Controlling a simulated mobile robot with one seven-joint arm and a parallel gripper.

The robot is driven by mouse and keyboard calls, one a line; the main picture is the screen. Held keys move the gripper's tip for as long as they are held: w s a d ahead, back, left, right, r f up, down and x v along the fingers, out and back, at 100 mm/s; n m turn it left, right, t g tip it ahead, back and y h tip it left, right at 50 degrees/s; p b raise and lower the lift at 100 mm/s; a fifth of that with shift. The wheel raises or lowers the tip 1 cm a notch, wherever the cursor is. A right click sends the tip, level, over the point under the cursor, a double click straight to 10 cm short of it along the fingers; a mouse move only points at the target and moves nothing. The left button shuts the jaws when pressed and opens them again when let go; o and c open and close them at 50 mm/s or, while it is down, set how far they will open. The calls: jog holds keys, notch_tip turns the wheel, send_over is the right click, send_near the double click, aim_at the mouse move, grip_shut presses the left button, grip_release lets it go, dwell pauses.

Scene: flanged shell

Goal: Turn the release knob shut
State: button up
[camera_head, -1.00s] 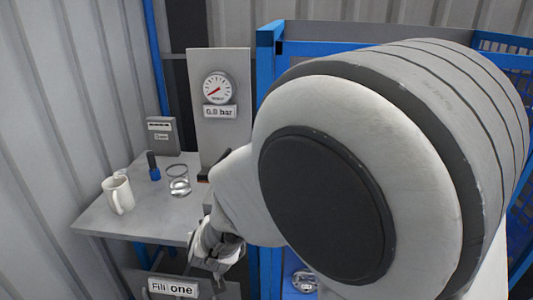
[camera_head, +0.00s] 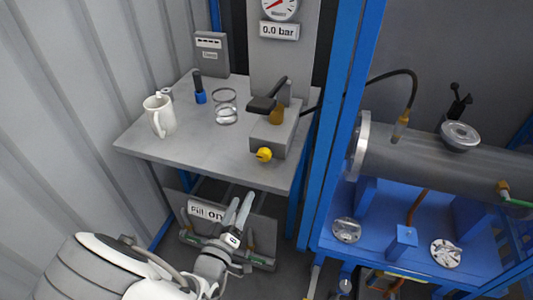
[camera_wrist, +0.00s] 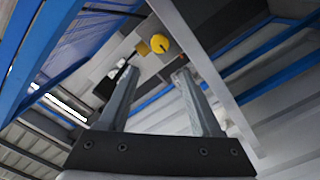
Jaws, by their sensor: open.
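The yellow round knob (camera_head: 264,154) is on the front of a grey block (camera_head: 270,138) at the table's front right edge. I take it as the release knob. It also shows in the wrist view, as a yellow disc with a dark slot (camera_wrist: 160,43), beyond my fingertips. My gripper (camera_head: 240,202) is open and empty, below and in front of the table, with its fingers pointing up toward the knob. In the wrist view my two fingers (camera_wrist: 156,72) stand apart with the knob above the gap. They do not touch it.
The table (camera_head: 190,150) carries a white mug (camera_head: 160,115), a blue-black tool (camera_head: 199,88), metal rings (camera_head: 226,106) and a black lever (camera_head: 268,98) by the block. The display reads 0.0 bar (camera_head: 279,30). A blue post (camera_head: 335,130) and a grey cylinder (camera_head: 430,160) stand right.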

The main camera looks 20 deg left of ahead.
aim_at(262, 157)
jog(key=w, duration=0.5)
jog(key=w+a, duration=0.1)
jog(key=w, duration=0.5)
jog(key=w+a, duration=0.1)
jog(key=w, duration=0.5)
jog(key=shift+w+b, duration=0.1)
jog(key=shift+b, duration=0.3)
grip_shut()
